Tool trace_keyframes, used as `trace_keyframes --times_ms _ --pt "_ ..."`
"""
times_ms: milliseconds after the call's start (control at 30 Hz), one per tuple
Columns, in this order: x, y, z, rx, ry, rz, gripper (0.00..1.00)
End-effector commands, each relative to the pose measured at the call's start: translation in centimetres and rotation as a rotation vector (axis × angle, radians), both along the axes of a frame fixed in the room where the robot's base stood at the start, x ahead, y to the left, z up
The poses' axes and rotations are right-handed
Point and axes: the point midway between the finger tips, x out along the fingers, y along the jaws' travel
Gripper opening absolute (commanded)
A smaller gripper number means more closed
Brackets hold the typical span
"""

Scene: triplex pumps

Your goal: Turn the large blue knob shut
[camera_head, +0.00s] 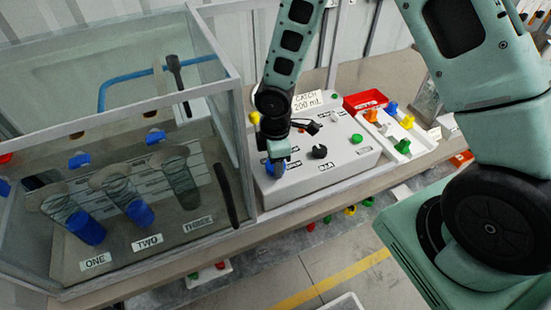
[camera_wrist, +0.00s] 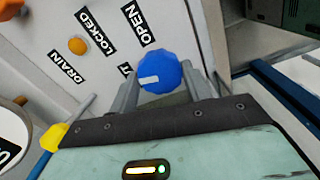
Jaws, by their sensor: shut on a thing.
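The large blue knob (camera_wrist: 158,68) is between my gripper's two fingers in the wrist view, with a white mark on its face at the lower left. My gripper (camera_wrist: 163,90) is shut on the knob from its sides. In the head view my gripper (camera_head: 276,155) reaches down to the front left of the grey panel box (camera_head: 330,180), and a little of the blue knob (camera_head: 274,169) shows below it. Labels OPEN (camera_wrist: 140,24), LOCKED (camera_wrist: 96,32) and DRAIN (camera_wrist: 67,67) are on the panel beside the knob.
A black knob (camera_head: 319,151) and a green knob (camera_head: 357,138) are on the same panel. A glass tank (camera_head: 236,95) with several cylinders stands close on the left. An orange-yellow knob (camera_wrist: 77,45) is near DRAIN. A white tray (camera_head: 420,144) lies to the right.

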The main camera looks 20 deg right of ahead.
Motion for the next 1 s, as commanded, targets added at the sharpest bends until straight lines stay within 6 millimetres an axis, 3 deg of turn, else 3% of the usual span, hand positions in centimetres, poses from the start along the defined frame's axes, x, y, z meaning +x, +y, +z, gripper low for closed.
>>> trace_keyframes --times_ms 400,967,1000 --pt "0.14 0.09 0.15 0.002 -0.004 0.201 0.25" --pt "0.15 0.10 0.13 0.001 -0.004 0.234 0.25" --pt "0.15 0.09 0.13 0.001 -0.004 0.234 0.51"
